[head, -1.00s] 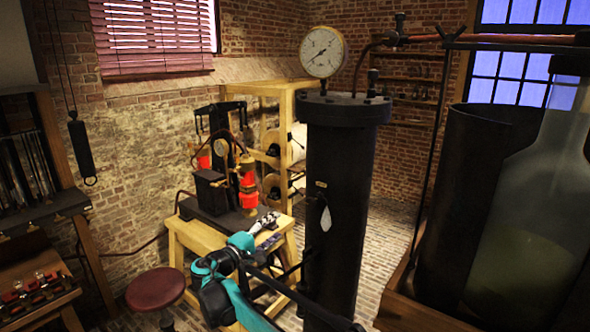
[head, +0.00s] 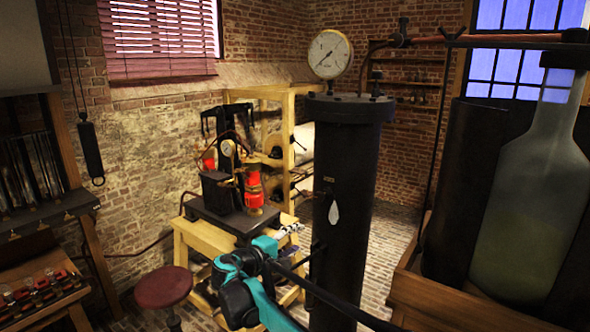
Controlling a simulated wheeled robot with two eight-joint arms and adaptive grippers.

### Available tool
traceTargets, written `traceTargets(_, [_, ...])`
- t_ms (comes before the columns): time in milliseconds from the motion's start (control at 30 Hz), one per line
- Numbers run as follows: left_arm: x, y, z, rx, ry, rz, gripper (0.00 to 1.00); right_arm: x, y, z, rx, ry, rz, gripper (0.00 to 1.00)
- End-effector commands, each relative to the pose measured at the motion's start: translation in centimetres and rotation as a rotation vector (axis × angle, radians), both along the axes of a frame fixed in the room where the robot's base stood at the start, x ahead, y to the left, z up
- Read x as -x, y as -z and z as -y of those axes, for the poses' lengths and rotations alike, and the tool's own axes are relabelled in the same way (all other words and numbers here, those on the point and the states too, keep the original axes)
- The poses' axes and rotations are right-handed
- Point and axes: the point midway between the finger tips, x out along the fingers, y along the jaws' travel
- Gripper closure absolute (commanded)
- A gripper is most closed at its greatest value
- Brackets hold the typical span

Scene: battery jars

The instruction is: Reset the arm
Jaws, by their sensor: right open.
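My right arm, black and teal, rises from the bottom middle of the head view. Its gripper (head: 289,230) is small and partly hidden behind the wrist; it is open, and I see nothing held in it. It appears in front of the right edge of the wooden stand (head: 196,239) and left of the tall black cylinder (head: 340,220). I cannot tell whether it touches either. My left gripper is not in view.
The stand bears a dark apparatus with red coils (head: 253,190). A pressure gauge (head: 330,54) tops the cylinder. A red stool (head: 163,287) stands at lower left, near a rack of small jars (head: 36,290). A large glass bottle (head: 530,205) is at right.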

Motion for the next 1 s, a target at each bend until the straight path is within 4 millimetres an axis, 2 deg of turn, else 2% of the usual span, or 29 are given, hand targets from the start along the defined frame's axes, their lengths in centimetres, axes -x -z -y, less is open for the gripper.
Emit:
traceTargets(167, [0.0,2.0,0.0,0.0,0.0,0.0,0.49,2.4,2.0,4.7,-0.111,0.031,-0.058,0.48])
traceTargets(267, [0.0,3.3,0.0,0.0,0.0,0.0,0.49,4.6,3.6,7.8,-0.201,0.053,-0.096,0.48])
traceTargets(367, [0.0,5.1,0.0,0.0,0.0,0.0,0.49,8.2,6.0,11.5,-0.324,0.083,-0.14,0.48])
traceTargets(400, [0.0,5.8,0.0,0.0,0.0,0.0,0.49,10.0,7.2,13.0,-0.38,0.097,-0.156,0.48])
traceTargets(467, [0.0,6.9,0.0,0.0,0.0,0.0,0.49,12.7,9.1,14.8,-0.469,0.116,-0.179,0.48])
traceTargets(600, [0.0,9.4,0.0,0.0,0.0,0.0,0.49,19.5,13.8,18.0,-0.678,0.161,-0.212,0.48])
traceTargets(800, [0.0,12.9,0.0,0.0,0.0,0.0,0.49,29.1,21.5,19.8,-0.985,0.222,-0.217,0.48])
traceTargets(900, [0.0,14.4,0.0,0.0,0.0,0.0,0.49,33.2,25.3,19.7,-1.13,0.248,-0.203,0.48])
traceTargets(1000, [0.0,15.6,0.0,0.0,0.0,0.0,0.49,36.2,28.4,19.2,-1.25,0.268,-0.184,0.48])
